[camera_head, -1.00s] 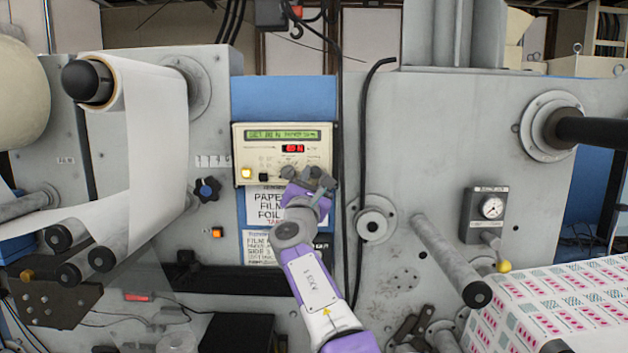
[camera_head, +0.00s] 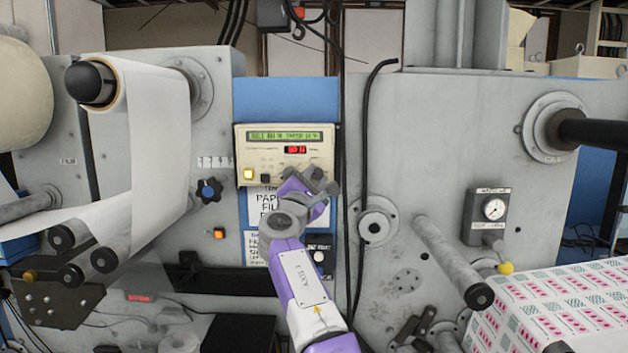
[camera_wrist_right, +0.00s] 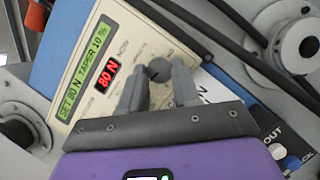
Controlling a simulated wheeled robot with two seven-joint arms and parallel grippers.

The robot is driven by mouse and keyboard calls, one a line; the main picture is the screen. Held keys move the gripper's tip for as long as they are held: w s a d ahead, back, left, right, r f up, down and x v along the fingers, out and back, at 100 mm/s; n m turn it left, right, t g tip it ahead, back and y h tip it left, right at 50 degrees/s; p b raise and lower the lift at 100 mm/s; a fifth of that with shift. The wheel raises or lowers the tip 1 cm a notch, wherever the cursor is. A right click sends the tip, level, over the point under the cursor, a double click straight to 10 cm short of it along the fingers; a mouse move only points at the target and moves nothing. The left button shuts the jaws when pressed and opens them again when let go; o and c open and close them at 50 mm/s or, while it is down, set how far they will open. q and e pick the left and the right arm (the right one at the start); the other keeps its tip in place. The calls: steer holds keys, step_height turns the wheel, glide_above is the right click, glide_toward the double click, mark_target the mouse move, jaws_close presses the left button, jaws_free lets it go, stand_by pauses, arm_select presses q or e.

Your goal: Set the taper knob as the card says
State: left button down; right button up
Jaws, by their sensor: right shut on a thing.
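The control box (camera_head: 243,152) has a green text display (camera_head: 285,136) and a red number display (camera_head: 295,150). In the right wrist view the green display (camera_wrist_right: 81,72) appears to read SET 80 N TAPER 10 %, and the red one (camera_wrist_right: 107,73) reads 80 N. My right gripper (camera_head: 320,180) is at the box's lower right. In its wrist view my gripper (camera_wrist_right: 159,80) is shut on a small dark knob (camera_wrist_right: 158,69). The printed card (camera_head: 261,208) below the box lists PAPER, FILM, FOIL; my arm partly covers it. My left gripper is not in view.
A lit yellow button (camera_head: 248,174) sits at the box's left. A dark star knob (camera_head: 209,190) and an orange button (camera_head: 219,233) are further left. A black cable (camera_head: 366,130) and a round flange (camera_head: 376,226) stand right of my arm. A second card (camera_head: 250,246) hangs lower.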

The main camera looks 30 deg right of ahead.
steer(key=shift+r, duration=0.1)
steer(key=o, duration=1.1)
steer(key=shift+c, duration=0.2)
steer(key=shift+s+a+f+b, duration=0.3)
steer(key=shift+s+b, duration=0.05)
steer(key=shift+b, duration=0.2)
steer(key=b+v, duration=0.4)
steer(key=v, duration=0.2)
steer(key=shift+s+a+b, duration=0.2)
steer(key=shift+b, duration=0.15)
steer(key=shift+r, duration=0.1)
